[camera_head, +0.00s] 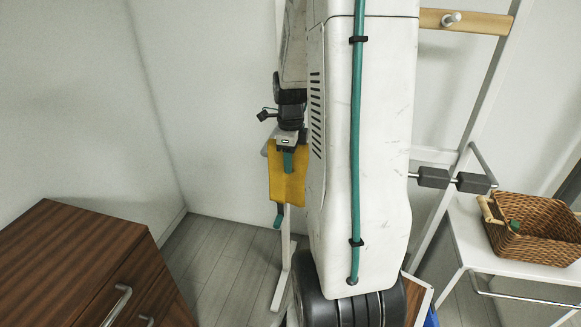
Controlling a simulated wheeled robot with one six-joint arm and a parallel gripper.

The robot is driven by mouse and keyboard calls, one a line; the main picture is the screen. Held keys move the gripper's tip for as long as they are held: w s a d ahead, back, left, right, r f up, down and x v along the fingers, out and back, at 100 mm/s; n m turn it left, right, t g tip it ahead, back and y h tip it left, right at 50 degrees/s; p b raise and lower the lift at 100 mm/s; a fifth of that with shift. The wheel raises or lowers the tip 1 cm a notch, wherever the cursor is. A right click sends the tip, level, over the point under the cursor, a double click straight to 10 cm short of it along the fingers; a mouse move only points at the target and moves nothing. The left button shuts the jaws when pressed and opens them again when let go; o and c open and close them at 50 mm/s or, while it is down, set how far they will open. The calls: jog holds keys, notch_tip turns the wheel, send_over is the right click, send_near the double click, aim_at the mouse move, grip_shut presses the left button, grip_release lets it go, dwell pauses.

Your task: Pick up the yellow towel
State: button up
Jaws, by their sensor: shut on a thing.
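The yellow towel (296,186) hangs down in the middle of the view, left of my large white arm link, which covers part of its right side. My gripper (287,162) is at the towel's upper part, with a teal finger in front of the cloth. It is shut on the towel. The far side of the cloth and the other finger are hidden. A small teal piece (278,221) shows just below the towel's lower left edge; I cannot tell what it belongs to.
A white stand (283,262) is behind and below the towel. A brown wooden cabinet (75,255) fills the lower left. A wicker basket (535,228) is on a white bench (470,232) at right. A white frame with a wooden peg bar (485,22) stands behind my arm. Some grey floor is clear.

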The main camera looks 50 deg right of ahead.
notch_tip(320, 180, up, 25)
dwell(0.5)
dwell(0.5)
